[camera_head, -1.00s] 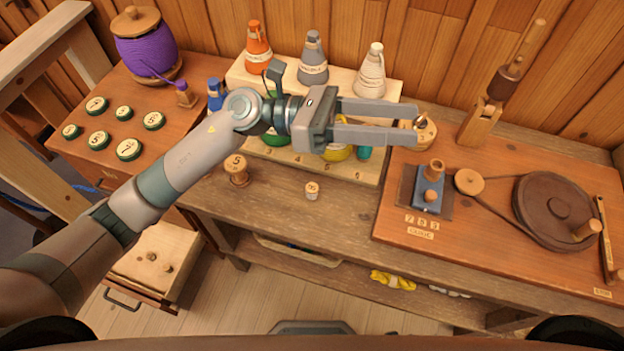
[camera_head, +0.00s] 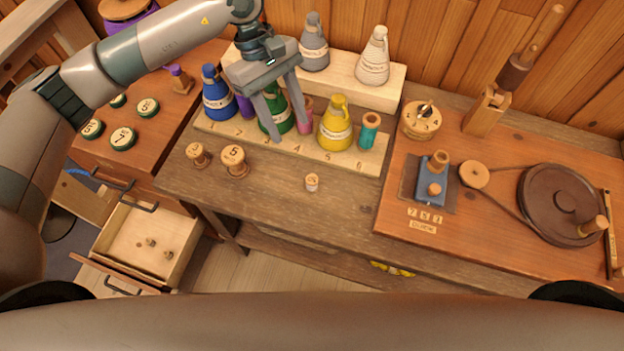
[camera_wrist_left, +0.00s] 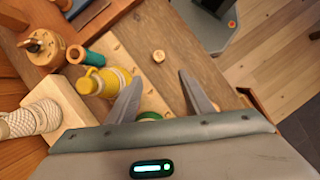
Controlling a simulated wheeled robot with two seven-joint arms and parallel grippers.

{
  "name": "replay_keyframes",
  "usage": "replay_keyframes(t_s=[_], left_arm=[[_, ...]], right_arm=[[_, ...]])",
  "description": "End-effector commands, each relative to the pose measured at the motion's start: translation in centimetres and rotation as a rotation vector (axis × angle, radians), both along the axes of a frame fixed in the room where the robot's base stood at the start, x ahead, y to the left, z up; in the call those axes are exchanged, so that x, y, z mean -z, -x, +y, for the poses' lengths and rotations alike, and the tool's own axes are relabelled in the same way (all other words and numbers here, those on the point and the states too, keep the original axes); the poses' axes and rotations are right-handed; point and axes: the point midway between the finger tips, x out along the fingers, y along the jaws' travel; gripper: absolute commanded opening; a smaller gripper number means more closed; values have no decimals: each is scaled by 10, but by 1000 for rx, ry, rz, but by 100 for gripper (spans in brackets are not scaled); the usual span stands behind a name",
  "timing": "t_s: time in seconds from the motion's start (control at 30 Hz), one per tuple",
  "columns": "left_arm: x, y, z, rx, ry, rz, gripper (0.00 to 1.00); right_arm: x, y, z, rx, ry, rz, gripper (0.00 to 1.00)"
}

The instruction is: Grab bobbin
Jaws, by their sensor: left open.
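Several bobbins show on the bench. A wooden bobbin marked 5 (camera_head: 234,160) and a smaller wooden one (camera_head: 197,154) stand at the bench's left. A teal spool (camera_head: 369,130) stands at the right end of the numbered rack (camera_head: 345,157). My left gripper (camera_head: 287,136) is open and points down over the rack, its fingers in front of the green cone (camera_head: 276,112). A pink spool (camera_head: 305,112) is partly hidden behind a finger. My right gripper is not seen.
A yellow cone (camera_head: 335,128) and a blue cone (camera_head: 216,95) stand on the rack. Grey (camera_head: 314,45) and white (camera_head: 374,60) cones stand on the raised step behind. A winder wheel (camera_head: 555,205) is at right. An open drawer (camera_head: 145,240) is lower left. The bench front is mostly clear.

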Motion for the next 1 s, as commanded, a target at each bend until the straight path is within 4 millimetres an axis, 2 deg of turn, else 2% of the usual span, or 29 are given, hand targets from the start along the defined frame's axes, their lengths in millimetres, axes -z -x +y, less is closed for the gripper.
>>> replay_keyframes(t_s=[0.27, 0.8, 1.0], left_arm=[[13, 5, -4, -1, 1, 3, 46], [96, 31, -28, 0, 3, 4, 46], [111, 35, -33, 0, 3, 2, 46]], right_arm=[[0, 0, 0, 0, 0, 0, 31], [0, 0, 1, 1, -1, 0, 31], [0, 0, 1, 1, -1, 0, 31]])
